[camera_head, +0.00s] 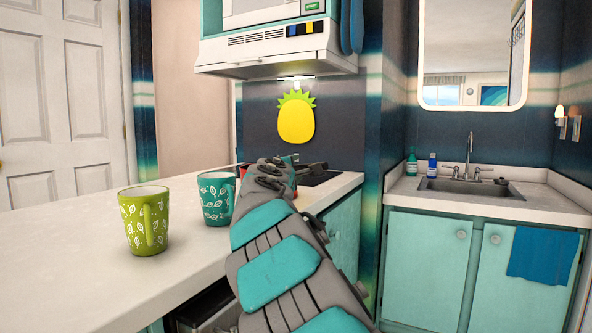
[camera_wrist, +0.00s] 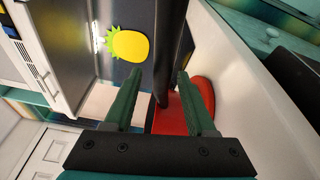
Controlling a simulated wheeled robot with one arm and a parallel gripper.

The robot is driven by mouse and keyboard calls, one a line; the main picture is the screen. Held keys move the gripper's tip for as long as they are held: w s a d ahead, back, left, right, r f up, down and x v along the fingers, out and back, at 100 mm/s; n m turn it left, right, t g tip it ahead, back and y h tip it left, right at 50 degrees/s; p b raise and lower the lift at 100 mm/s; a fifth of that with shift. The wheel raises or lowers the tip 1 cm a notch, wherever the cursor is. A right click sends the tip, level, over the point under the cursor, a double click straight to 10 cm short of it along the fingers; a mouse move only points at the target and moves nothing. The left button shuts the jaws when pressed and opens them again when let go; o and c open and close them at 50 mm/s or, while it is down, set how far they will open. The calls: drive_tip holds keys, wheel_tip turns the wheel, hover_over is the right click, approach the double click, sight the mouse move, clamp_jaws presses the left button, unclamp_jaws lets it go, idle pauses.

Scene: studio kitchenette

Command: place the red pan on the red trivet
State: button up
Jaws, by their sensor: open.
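My gripper (camera_wrist: 160,77) is open, with its two green fingers apart in the wrist view. A long black bar (camera_wrist: 175,50), which looks like the red pan's handle, passes between or just beyond the fingers. A red surface (camera_wrist: 200,92) shows behind the right finger and between the fingers; I take it for the red pan, though the fingers hide part of it. In the head view my gripper (camera_head: 297,166) is over the counter near the cooktop, and only small red patches show around it. I cannot make out the red trivet as a separate thing.
A green mug (camera_head: 137,222) and a teal mug (camera_head: 213,205) stand on the white counter (camera_head: 90,262), left of my arm. A range hood (camera_head: 275,55) hangs above. A sink (camera_head: 470,190) is at the right. The front left counter is clear.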

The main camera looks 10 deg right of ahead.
drive_tip(key=b+v, duration=0.1)
drive_tip(key=v, duration=1)
drive_tip(key=shift+s, duration=0.2)
drive_tip(key=shift+r, duration=0.1)
